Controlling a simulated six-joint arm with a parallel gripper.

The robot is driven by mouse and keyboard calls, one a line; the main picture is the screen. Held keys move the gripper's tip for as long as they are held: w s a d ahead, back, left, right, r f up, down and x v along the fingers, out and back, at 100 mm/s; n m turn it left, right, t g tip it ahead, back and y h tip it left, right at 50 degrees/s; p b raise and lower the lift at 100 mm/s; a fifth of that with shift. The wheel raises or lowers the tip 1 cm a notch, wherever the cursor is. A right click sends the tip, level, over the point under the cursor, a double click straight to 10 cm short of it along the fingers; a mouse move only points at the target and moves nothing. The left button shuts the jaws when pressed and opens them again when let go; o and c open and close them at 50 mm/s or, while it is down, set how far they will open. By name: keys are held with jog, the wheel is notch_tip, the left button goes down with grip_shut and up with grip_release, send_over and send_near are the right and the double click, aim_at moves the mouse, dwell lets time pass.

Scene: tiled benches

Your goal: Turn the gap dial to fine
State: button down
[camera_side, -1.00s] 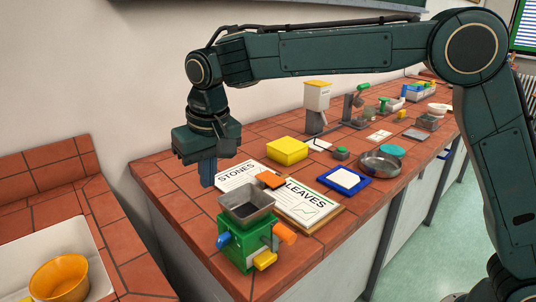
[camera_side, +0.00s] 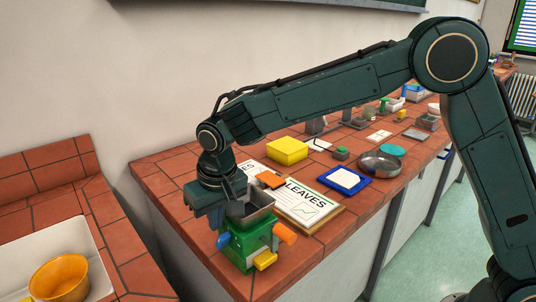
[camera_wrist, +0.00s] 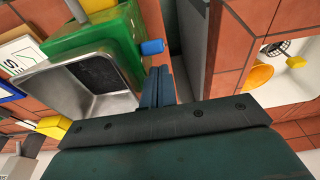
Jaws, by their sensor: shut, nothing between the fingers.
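The green machine (camera_side: 243,250) with a grey metal hopper (camera_side: 259,209) on top stands near the front left corner of the bench. A blue knob (camera_side: 223,240) sticks out of its left side; it also shows in the wrist view (camera_wrist: 152,47). An orange part (camera_side: 285,233) and a yellow part (camera_side: 265,260) sit on its other sides. No dial marking is readable, so I cannot tell the setting. My gripper (camera_side: 216,219) is shut and empty, just above the blue knob. In the wrist view its fingertips (camera_wrist: 158,69) point towards the knob, beside the hopper, with a small gap.
The LEAVES sheet (camera_side: 305,203), blue tray (camera_side: 324,185), yellow box (camera_side: 287,151) and metal pan (camera_side: 378,167) lie farther back. The bench edge drops off left of the machine. A sink with an orange bowl (camera_side: 59,278) is at the lower left.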

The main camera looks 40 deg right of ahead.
aim_at(223, 233)
jog(key=shift+s+f, duration=0.2)
jog(key=shift+s, duration=0.15)
jog(key=shift+s, duration=0.15)
jog(key=shift+s+f+t, duration=0.15)
jog(key=shift+s+t, duration=0.35)
jog(key=shift+t, duration=0.1)
jog(key=shift+s+f+t, duration=0.15)
jog(key=shift+s+t, duration=0.3)
jog(key=shift+t, duration=0.15)
jog(key=shift+w, duration=0.25)
jog(key=shift+w+f, duration=0.1)
jog(key=shift+w, duration=0.45)
